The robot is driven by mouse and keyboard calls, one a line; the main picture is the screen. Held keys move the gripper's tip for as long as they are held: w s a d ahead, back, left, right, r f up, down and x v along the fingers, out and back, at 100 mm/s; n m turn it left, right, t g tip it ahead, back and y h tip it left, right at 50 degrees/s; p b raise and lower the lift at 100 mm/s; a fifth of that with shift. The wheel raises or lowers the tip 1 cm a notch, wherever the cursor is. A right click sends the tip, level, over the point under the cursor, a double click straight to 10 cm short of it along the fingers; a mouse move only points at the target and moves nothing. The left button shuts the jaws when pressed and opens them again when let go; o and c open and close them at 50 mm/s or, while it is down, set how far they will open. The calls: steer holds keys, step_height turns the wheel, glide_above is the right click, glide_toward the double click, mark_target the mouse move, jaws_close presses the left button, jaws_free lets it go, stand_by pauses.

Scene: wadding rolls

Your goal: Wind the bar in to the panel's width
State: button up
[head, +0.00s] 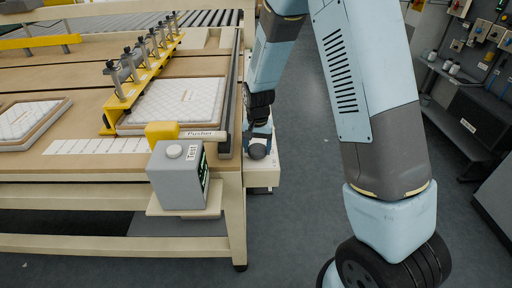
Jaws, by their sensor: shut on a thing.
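A white quilted panel (178,101) in a wooden frame lies on the table, partly under a yellow beam (142,83) with several clamps. A long dark bar (229,112) runs along the table's right side, to the right of the panel with a narrow strip of table between them. A label reading "Pusher" (203,134) is near the bar's front end. My gripper (258,142) is down at the table's right edge, just right of the bar, over a pale box-like piece (262,174). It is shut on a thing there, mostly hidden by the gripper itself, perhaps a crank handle.
A grey box labelled "Test" (180,176) with a round button stands on a front shelf, beside a yellow block (161,133). A white marked strip (97,146) lies on the table. Another quilted panel (27,122) is at left.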

mark_target(258, 148)
steer(key=shift+w, duration=0.15)
steer(key=o, duration=1)
steer(key=shift+o, duration=0.2)
step_height(258, 148, up, 7)
steer(key=shift+r, duration=0.45)
